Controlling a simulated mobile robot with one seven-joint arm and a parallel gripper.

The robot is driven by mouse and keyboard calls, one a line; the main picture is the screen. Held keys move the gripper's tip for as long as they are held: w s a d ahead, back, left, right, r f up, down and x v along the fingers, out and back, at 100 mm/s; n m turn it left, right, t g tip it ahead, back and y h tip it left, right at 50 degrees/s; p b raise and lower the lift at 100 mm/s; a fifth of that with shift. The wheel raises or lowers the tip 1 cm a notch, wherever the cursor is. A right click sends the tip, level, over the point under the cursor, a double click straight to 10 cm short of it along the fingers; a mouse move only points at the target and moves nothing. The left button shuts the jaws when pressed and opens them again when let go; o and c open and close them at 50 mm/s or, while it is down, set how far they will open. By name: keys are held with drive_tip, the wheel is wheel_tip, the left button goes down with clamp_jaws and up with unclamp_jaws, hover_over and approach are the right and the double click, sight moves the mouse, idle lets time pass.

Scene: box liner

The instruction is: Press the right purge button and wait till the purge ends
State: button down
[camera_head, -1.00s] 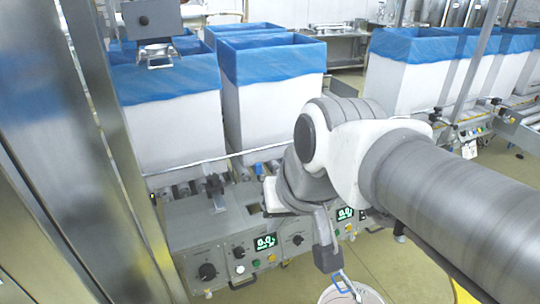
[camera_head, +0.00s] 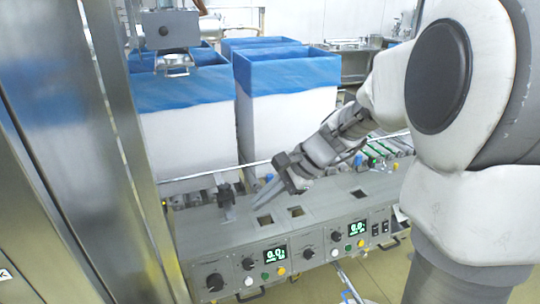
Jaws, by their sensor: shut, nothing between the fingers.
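The grey control console (camera_head: 230,240) stands low in the middle of the view. Its front has two sets of controls, each with a lit green display, knobs and small round buttons. The right display (camera_head: 357,228) has white, green and yellow buttons (camera_head: 348,247) below it. The left display (camera_head: 275,254) has a similar set (camera_head: 265,275). I cannot read which button is the purge button. My gripper (camera_head: 262,191) is over the console's top, behind the front buttons, its fingers pointing left and down. It is shut and empty. Whether it touches the console is unclear.
Tall white boxes with blue liners (camera_head: 290,70) stand behind the console. A metal nozzle unit (camera_head: 172,45) hangs above the left box. A steel post (camera_head: 125,150) rises at left. Square openings (camera_head: 264,221) break the console's top.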

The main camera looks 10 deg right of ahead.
drive_tip(key=w+d+f+m+t+y+b, duration=0.1)
drive_tip(key=w+d+f+m+t+b, duration=0.1)
drive_tip(key=w+d+f+m+t, duration=0.7)
drive_tip(key=w+d+f+m+t+y+b, duration=0.25)
drive_tip(key=w+d+f+m, duration=0.25)
drive_tip(key=d+f+m, duration=0.75)
drive_tip(key=s+d+f+m+t+h+b, duration=0.1)
drive_tip(key=s+d+f+m+h, duration=0.3)
drive_tip(key=d+f+m+h, duration=0.6)
drive_tip(key=s+d+f+m+t+h+b, duration=0.1)
drive_tip(key=s+d+f+m+h, duration=0.4)
drive_tip(key=d+f+m+h, duration=0.5)
drive_tip(key=d+f+m+b, duration=0.1)
drive_tip(key=d+f+m, duration=0.1)
drive_tip(key=m, duration=0.3)
drive_tip(key=shift+s+d+f+m+t+h, duration=0.25)
drive_tip(key=shift+s+d+m+t+h, duration=0.1)
drive_tip(key=shift+d, duration=0.3)
drive_tip(key=shift+w, duration=0.1)
drive_tip(key=b, duration=0.5)
approach(361, 243)
drive_tip(key=w+d+r, duration=0.2)
drive_tip(key=w+d, duration=0.2)
drive_tip(key=shift+d, duration=0.2)
drive_tip(key=shift+w, duration=0.25)
